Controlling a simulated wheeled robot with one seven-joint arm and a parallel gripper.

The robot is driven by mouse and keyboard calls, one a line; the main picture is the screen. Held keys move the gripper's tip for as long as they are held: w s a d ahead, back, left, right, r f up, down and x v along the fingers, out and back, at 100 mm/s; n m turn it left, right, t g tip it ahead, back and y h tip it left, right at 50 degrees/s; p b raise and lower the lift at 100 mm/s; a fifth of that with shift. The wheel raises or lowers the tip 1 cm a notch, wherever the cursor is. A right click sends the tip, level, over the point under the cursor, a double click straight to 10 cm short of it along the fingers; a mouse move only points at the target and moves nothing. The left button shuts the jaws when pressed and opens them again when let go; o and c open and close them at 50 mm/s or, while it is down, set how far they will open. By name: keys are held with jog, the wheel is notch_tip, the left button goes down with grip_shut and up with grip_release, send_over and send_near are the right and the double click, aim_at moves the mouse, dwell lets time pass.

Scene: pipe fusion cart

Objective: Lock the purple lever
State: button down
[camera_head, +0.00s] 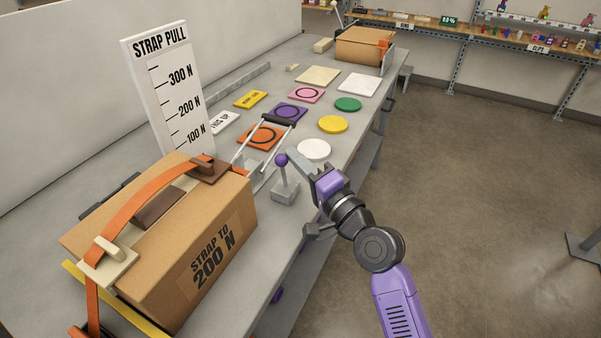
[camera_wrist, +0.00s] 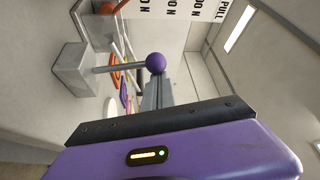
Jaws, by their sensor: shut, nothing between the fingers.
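The purple lever has a round purple knob (camera_head: 281,160) on a thin grey rod that stands close to upright from a grey block (camera_head: 285,192) at the bench's front edge. My gripper (camera_head: 293,156) is shut and empty, its grey fingers pointing at the knob from the right. In the wrist view the knob (camera_wrist: 155,63) sits just beyond the fingertips (camera_wrist: 157,82), and its rod runs left to the grey block (camera_wrist: 82,70). I cannot tell whether the fingertips touch the knob.
A strapped cardboard box (camera_head: 170,235) stands left of the lever, with a "STRAP PULL" scale board (camera_head: 170,85) behind it. A metal frame with a black handle (camera_head: 278,120) rises behind the lever. Coloured pads and discs, including a white disc (camera_head: 314,149), lie farther back. Open floor is at right.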

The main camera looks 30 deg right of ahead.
aim_at(283, 163)
jog(key=n+b, duration=0.1)
jog(key=b, duration=0.2)
jog(key=s+a+n+t+y+b, duration=0.1)
jog(key=b, duration=0.2)
jog(key=a+n+b, duration=0.1)
jog(key=n+b, duration=0.1)
jog(key=b, duration=0.1)
jog(key=shift+s+a+f+y, duration=0.25)
jog(key=shift+s+f+y, duration=0.05)
jog(key=shift+a+n+t, duration=0.15)
jog(key=shift+n+t, duration=0.15)
